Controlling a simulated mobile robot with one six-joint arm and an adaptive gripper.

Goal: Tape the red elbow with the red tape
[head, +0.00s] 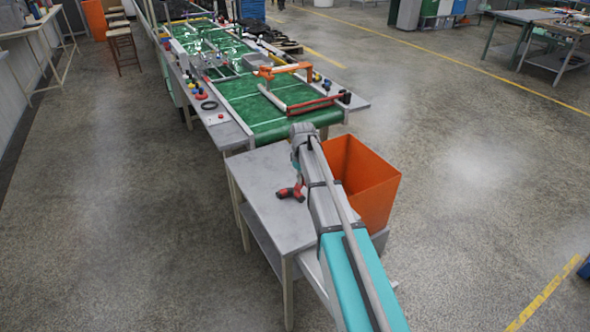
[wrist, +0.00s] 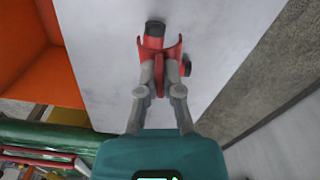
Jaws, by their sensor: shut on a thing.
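The red elbow (head: 291,191) lies on the grey table beside my arm in the head view. In the wrist view the red elbow (wrist: 153,42) shows beyond my fingertips, with one black end at the top and another at the right. My gripper (wrist: 159,72) is shut on a thin red piece between its fingers, which looks like the red tape (wrist: 158,82) seen edge-on. The tape and fingertips overlap the elbow in this view, so I cannot tell whether they touch it. In the head view my arm hides the gripper.
An orange bin (head: 372,190) stands right of the grey table (head: 264,178). Behind it is a green conveyor (head: 250,103) with an orange-and-white pipe frame and a red bar. A black ring (head: 209,105) and small coloured parts lie along its left edge. The table's front left is clear.

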